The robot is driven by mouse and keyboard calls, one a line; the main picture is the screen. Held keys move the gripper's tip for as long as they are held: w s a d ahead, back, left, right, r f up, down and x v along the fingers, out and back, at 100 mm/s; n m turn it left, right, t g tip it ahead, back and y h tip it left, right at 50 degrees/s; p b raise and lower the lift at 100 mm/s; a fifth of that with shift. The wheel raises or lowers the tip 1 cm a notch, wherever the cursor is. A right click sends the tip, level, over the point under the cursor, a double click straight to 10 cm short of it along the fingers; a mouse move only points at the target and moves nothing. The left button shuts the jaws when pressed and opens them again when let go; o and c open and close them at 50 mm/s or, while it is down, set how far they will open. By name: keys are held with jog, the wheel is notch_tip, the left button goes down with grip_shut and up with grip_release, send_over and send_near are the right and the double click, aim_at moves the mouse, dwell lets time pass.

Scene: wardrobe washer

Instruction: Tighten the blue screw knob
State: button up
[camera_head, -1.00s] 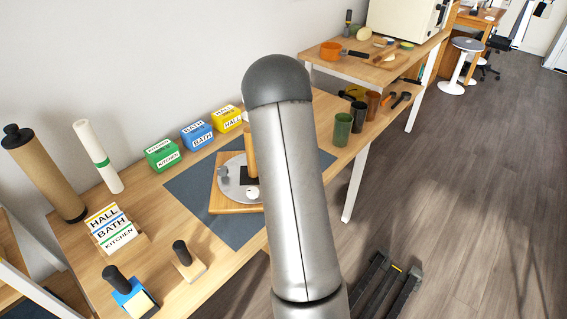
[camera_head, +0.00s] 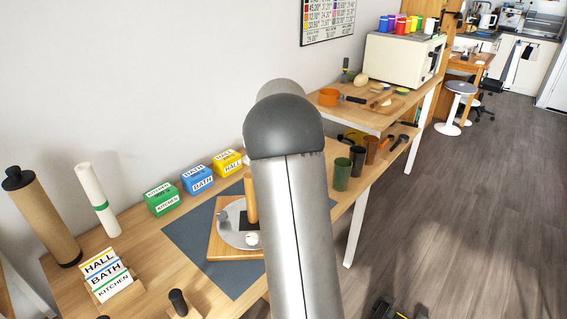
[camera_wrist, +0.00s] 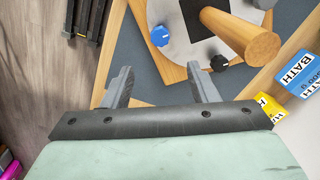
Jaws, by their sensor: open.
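The blue knob (camera_wrist: 160,36) sits on a round grey plate (camera_wrist: 185,48) on a wooden board (camera_wrist: 120,48), seen in the wrist view. A black knob (camera_wrist: 219,63) and a wooden post (camera_wrist: 245,38) on a black square (camera_wrist: 198,18) share the plate. My gripper (camera_wrist: 159,72) is open and empty, with its fingers apart just below the blue knob in the picture, not around it. In the head view the wooden board (camera_head: 216,240) and post (camera_head: 251,200) show beside my arm. The blue knob is not visible there.
The board lies on a dark mat (camera_head: 190,238). Green (camera_head: 162,198), blue (camera_head: 197,180) and yellow (camera_head: 227,163) labelled boxes line the wall side. A white roll (camera_head: 98,199) and brown cylinder (camera_head: 42,215) stand left. Cups (camera_head: 342,174) stand right, near the table edge.

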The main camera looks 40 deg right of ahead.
notch_tip(320, 180, up, 4)
jog(key=shift+f, duration=0.1)
dwell(0.6)
jog(key=s+a+r+n+p, duration=0.15)
jog(key=s+a, duration=0.25)
jog(key=a, duration=0.5)
jog(key=s+a+r+n, duration=0.1)
jog(key=s+a+n, duration=0.25)
jog(key=a, duration=0.65)
jog(key=s+a+f+n, duration=0.2)
jog(key=s+a, duration=0.4)
jog(key=s, duration=0.2)
jog(key=s+a+f+n+p, duration=0.1)
jog(key=s+a+f+n, duration=0.2)
jog(key=s+a, duration=0.3)
jog(key=s, duration=0.3)
jog(key=shift+a, duration=0.25)
